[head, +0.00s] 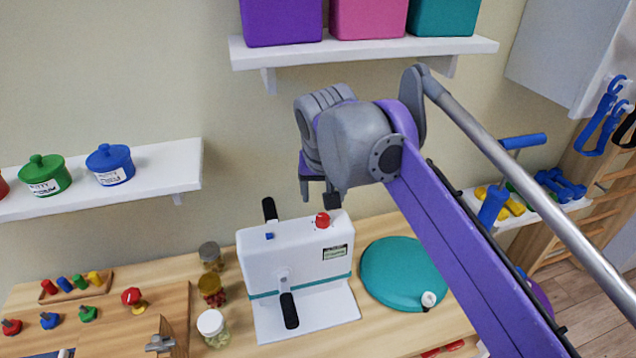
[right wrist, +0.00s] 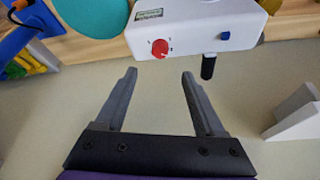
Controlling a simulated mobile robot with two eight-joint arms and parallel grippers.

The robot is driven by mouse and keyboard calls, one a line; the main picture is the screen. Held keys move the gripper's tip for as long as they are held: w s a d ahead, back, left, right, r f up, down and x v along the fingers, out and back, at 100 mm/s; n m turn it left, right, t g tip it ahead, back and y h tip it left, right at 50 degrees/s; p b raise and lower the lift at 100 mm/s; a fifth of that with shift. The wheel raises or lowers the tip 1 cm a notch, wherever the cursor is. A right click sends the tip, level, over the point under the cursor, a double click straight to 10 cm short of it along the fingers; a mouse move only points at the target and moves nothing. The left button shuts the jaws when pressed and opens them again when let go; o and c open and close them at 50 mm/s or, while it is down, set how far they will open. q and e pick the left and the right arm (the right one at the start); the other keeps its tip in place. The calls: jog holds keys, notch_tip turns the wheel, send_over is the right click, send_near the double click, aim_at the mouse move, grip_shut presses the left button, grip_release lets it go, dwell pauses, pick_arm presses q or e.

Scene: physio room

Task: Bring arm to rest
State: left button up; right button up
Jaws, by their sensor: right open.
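My right arm (head: 455,240) comes in from the right in the head view, raised over the wooden table. Its gripper (head: 318,193) hangs in front of the wall, just above the white machine (head: 297,260) with the red knob. In the right wrist view the two fingers of this gripper (right wrist: 160,76) are spread apart with nothing between them. The white machine (right wrist: 190,30) shows beyond the fingertips there, apart from them. My left gripper is not in view.
Shelves hang at the left (head: 150,172) and above (head: 360,52). Jars (head: 212,325) and a teal cushion (head: 402,275) stand beside the machine on the table (head: 215,262). A rack with dumbbells (head: 562,185) is at the right.

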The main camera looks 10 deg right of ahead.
jog(key=s+d+f+n+t+y, duration=0.1)
jog(key=s+d+f, duration=0.3)
jog(key=s+f, duration=1.8)
notch_tip(320, 180, down, 3)
jog(key=shift+s+d+f+n, duration=0.15)
jog(key=shift+s+n, duration=0.05)
jog(key=shift+n, duration=0.6)
